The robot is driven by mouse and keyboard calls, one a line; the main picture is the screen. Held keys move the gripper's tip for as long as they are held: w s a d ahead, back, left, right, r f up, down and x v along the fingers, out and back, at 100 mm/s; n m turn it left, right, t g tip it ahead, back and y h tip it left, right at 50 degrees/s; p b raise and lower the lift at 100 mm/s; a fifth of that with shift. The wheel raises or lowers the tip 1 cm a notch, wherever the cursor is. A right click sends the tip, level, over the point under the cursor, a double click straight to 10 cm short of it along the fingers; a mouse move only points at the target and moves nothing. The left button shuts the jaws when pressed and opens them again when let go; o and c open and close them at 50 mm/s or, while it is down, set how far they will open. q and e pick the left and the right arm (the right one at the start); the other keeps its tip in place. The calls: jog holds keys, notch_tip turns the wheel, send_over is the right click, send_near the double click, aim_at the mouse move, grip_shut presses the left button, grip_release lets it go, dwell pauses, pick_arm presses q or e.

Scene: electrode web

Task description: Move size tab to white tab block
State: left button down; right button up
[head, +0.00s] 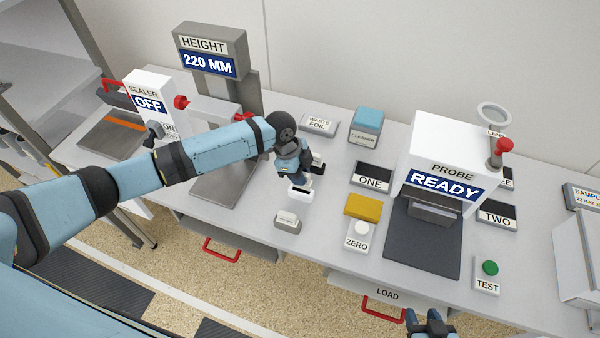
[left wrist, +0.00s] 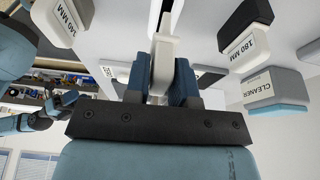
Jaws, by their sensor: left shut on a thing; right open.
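My left gripper (head: 297,177) is over the middle of the table, shut on a white tab (left wrist: 163,55) that stands between its fingers in the left wrist view. In the head view a white piece (head: 300,193) shows just under the fingers; I cannot tell whether this is the held tab, the block or both. Any print on the held tab is hidden. My right gripper (head: 430,324) is open and empty at the bottom edge.
A pale block (head: 288,221) sits by the table's front edge. The height stand (head: 210,55) and sealer (head: 150,95) are left. The cleaner block (head: 366,124) and waste foil block (head: 319,124) are behind; the probe machine (head: 445,150) and yellow block (head: 362,207) are right.

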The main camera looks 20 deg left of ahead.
aim_at(300, 187)
pick_arm(q)
jog(key=shift+f+b, duration=1)
jog(key=shift+f, duration=1.1)
jog(key=c, duration=0.9)
grip_release()
jog(key=shift+r, duration=0.1)
jog(key=b+v, duration=0.1)
jog(key=v, duration=0.6)
jog(key=shift+a+r, duration=0.15)
jog(key=shift+r, duration=0.1)
